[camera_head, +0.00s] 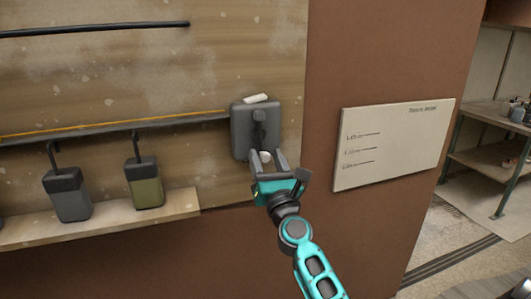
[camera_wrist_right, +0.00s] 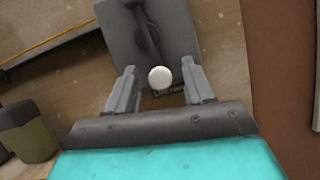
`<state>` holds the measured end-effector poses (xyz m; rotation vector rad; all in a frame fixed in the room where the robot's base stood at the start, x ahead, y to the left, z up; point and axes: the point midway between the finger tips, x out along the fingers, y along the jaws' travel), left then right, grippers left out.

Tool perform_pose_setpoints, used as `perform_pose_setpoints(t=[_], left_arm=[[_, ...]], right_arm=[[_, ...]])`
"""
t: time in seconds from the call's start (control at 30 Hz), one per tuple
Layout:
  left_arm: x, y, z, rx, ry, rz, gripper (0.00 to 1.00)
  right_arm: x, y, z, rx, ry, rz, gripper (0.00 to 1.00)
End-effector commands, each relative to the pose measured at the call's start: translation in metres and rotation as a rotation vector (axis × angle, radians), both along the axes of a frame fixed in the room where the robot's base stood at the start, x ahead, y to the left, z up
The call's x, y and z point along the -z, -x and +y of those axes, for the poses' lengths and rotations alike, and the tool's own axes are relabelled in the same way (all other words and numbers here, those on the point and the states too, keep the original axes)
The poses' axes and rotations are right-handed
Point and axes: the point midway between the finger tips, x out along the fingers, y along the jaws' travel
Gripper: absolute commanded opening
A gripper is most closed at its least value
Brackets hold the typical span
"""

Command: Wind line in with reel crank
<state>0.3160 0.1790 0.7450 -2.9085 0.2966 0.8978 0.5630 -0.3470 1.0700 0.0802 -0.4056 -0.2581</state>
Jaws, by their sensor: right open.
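A dark grey reel box (camera_head: 242,127) is mounted on the plaster-spotted wooden wall panel, and it fills the top of the right wrist view (camera_wrist_right: 178,35). Its dark crank arm (camera_head: 259,130) points down to a round white knob (camera_head: 265,157). The knob shows large in the wrist view (camera_wrist_right: 160,77). An orange line (camera_head: 120,123) runs from the left to the box. My right gripper (camera_head: 267,154) is open, with its fingers on either side of the knob and visible gaps to it. In the wrist view the fingers (camera_wrist_right: 160,88) are spread wide. My left gripper is not in view.
A grey canister (camera_head: 70,200) and an olive canister (camera_head: 146,188) stand on a wooden ledge (camera_head: 110,227) at the left. A dark rail runs above them. A pale sign board (camera_head: 390,143) is on the brown wall to the right. A shelf unit (camera_head: 490,155) stands far right.

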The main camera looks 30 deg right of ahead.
Motion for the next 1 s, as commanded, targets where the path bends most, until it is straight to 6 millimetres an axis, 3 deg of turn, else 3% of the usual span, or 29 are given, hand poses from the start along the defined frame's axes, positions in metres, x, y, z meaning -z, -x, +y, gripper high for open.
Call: perform_pose_setpoints(t=[0.43,1.0], left_arm=[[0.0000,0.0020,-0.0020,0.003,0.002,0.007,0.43],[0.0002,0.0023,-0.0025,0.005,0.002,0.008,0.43]], right_arm=[[-0.0042,-0.0100,-0.0029,-0.001,0.000,0.000,0.53],[-0.0040,-0.0097,-0.0027,-0.001,0.000,0.000,0.00]])
